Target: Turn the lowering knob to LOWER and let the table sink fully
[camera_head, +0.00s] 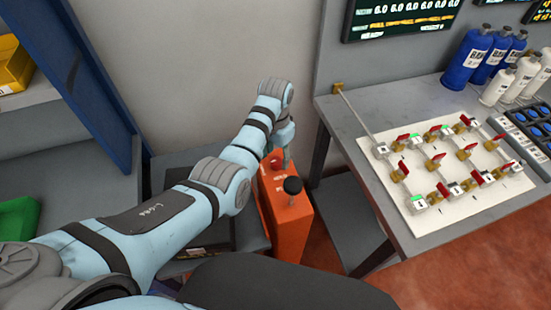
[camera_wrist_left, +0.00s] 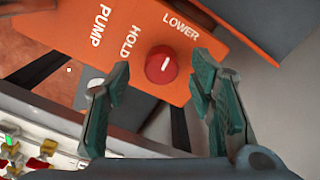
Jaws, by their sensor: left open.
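The lowering knob (camera_wrist_left: 162,64) is a round red knob with a short white mark, on an orange panel (camera_wrist_left: 225,70) lettered PUMP, HOLD and LOWER. The mark runs roughly upward in the left wrist view; I cannot tell for sure which label it is set to. My left gripper (camera_wrist_left: 162,80) is open, its green-grey fingers on either side of the knob in that view, with gaps showing. My right gripper is not seen.
A black ball-topped handle (camera_head: 292,186) stands on the orange box, close to my left gripper. To the right, a grey bench (camera_head: 353,133) carries a white valve board (camera_head: 450,215) and several bottles (camera_head: 467,58). A blue-sided shelf (camera_head: 85,70) stands left.

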